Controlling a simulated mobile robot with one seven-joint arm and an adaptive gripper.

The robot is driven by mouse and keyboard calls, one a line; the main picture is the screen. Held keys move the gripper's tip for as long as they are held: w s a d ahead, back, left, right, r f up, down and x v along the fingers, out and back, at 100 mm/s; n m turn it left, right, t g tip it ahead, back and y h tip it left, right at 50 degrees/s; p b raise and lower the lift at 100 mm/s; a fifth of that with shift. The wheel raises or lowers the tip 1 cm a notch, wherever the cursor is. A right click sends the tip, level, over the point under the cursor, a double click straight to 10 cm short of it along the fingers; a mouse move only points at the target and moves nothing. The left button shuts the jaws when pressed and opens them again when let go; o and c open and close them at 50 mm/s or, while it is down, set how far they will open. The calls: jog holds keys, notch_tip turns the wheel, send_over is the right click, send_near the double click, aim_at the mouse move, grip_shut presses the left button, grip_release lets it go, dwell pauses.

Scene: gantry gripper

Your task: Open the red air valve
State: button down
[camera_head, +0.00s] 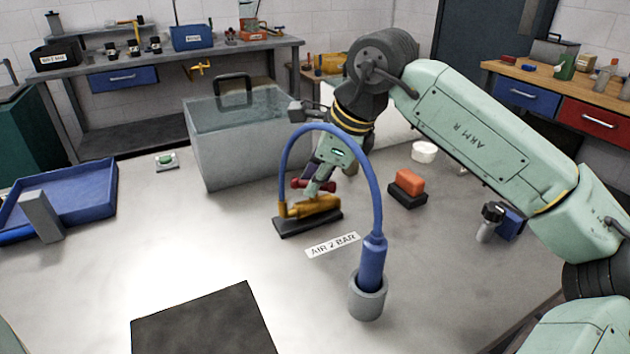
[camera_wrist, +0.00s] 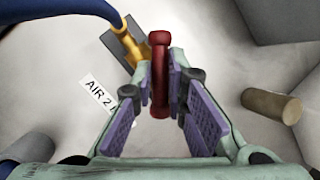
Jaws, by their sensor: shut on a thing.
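The red air valve handle (camera_wrist: 159,60) stands above a brass valve body (camera_head: 312,207) on a black base plate (camera_head: 308,222). A blue hose (camera_head: 372,165) arches from the brass fitting to a blue cylinder in a grey cup. My gripper (camera_wrist: 161,95) is shut on the red handle, with a purple pad on each side of it in the wrist view. In the head view my gripper (camera_head: 320,185) comes down from above at the valve, and the red handle (camera_head: 300,183) shows beside its fingers. Part of the handle is hidden by the fingers.
An "AIR 2 BAR" label (camera_head: 333,245) lies in front of the valve. A water tank (camera_head: 240,150) stands behind it, left. An orange block on a black one (camera_head: 408,188) sits to the right. A blue tray (camera_head: 90,195) is at far left.

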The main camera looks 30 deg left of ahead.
jog(key=n, duration=0.2)
jog(key=n+g, duration=0.1)
jog(key=shift+w+r+n+g+p, duration=0.1)
jog(key=shift+w+n+g+p, duration=0.05)
jog(key=shift+n+g+p, duration=0.2)
jog(key=shift+w+n+g+h+p, duration=0.1)
jog(key=shift+n+g+h+p, duration=0.5)
jog(key=shift+n, duration=1.35)
jog(key=c, duration=1.6)
grip_release()
jog(key=v, duration=1.1)
jog(key=shift+w+d+r, duration=0.25)
jog(key=shift+r, duration=0.05)
